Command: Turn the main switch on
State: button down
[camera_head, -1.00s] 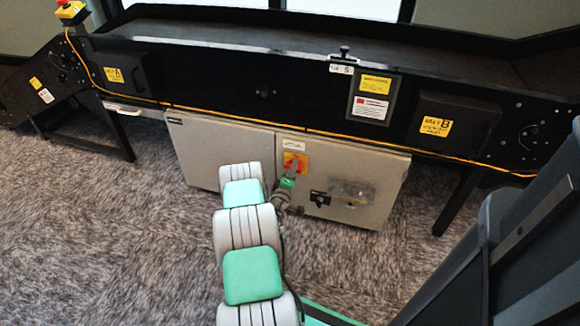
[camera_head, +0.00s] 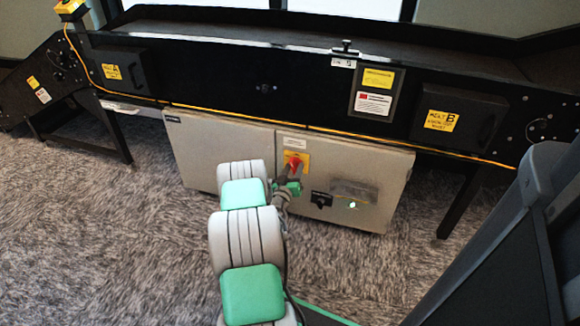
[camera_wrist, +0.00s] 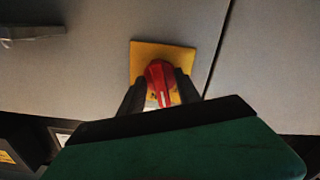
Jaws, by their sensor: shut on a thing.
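The main switch is a red rotary knob (camera_head: 295,163) on a yellow plate (camera_head: 305,158), on the front of the grey cabinet (camera_head: 230,150) under the conveyor. In the wrist view the red knob (camera_wrist: 160,82) stands between the two dark fingers of my gripper (camera_wrist: 158,92), in front of the yellow plate (camera_wrist: 143,52). The fingers are shut on the knob, one at each side. A white mark shows on the knob's near end. In the head view my gripper (camera_head: 295,177) is small and partly covers the knob. A small greenish-white light (camera_head: 352,205) glows on the cabinet, right of the knob.
A black handle (camera_head: 321,199) sits on the cabinet door, right of my gripper. The black conveyor (camera_head: 230,75) runs above, with an orange cable (camera_head: 230,115) along it. A yellow box (camera_head: 70,8) stands at far left. Carpet (camera_head: 100,230) is clear in front.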

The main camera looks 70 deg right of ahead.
jog(key=shift+d+r+m+b, duration=0.25)
jog(key=shift+m+b, duration=0.35)
jog(key=shift+m, duration=0.35)
jog(key=shift+d+r+m+b, duration=0.1)
jog(key=shift+r+m+b, duration=0.1)
jog(key=shift+m+b, duration=0.55)
jog(key=shift+d+r+m+b, duration=0.25)
jog(key=shift+m+b, duration=0.15)
jog(key=shift+m, duration=0.7)
jog(key=c, duration=1.3)
grip_release()
jog(key=shift+f, duration=0.1)
jog(key=shift+d+f, duration=0.35)
jog(key=shift+f, duration=0.25)
jog(key=shift+a+f, duration=0.1)
jog(key=shift+a, duration=0.15)
jog(key=a, duration=0.7)
jog(key=shift+s+a+b, duration=0.15)
jog(key=shift+s+b, duration=0.15)
jog(key=shift+s, duration=0.1)
